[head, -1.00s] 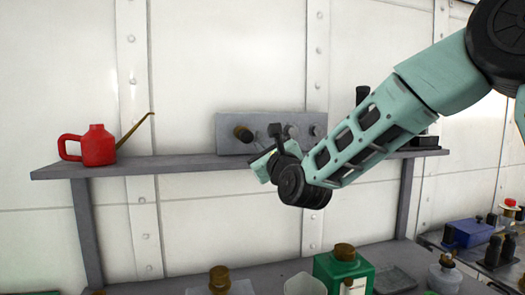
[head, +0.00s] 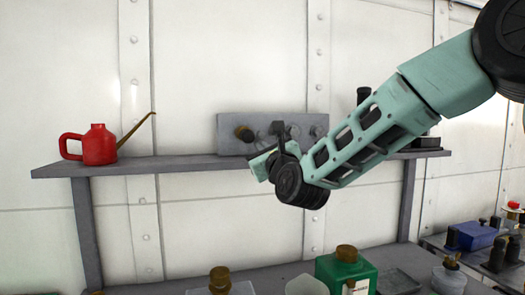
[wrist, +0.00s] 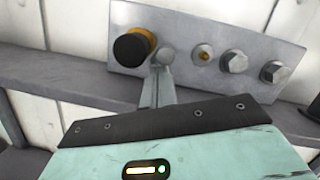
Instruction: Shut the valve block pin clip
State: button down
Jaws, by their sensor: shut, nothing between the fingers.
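The valve block is a grey metal plate (wrist: 290,58) standing on the shelf; it also shows in the head view (head: 228,122). A black-capped brass knob (wrist: 133,47) sticks out at its left end. To the right are a small brass fitting (wrist: 204,53) and two hex bolts (wrist: 234,61). I cannot make out a separate pin clip. My gripper (wrist: 162,60) is shut and empty, its grey fingers reaching toward the plate just right of the knob. I cannot tell whether they touch it. In the head view my wrist hides part of the plate.
The grey shelf (head: 190,164) runs along the white riveted wall, with a red oil can (head: 91,143) at its left. Below stands a bench with a green container (head: 345,272). A blue box (head: 476,234) is at the lower right. The shelf between can and plate is clear.

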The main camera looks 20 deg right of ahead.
jog(key=shift+a+m+h+b, duration=0.2)
jog(key=shift+m+h+b, duration=0.1)
jog(key=shift+m+b, duration=0.45)
jog(key=shift+a+m+h+b, duration=0.15)
jog(key=shift+m+h+b, duration=0.15)
jog(key=shift+m+b, duration=0.45)
dwell(0.9)
jog(key=shift+a+r+b, duration=0.15)
jog(key=shift+b, duration=0.85)
dwell(2.4)
jog(key=b+v, duration=0.3)
jog(key=v, duration=1.4)
jog(key=shift+f+b, duration=0.3)
jog(key=shift+b, duration=0.1)
jog(key=shift+s, duration=0.15)
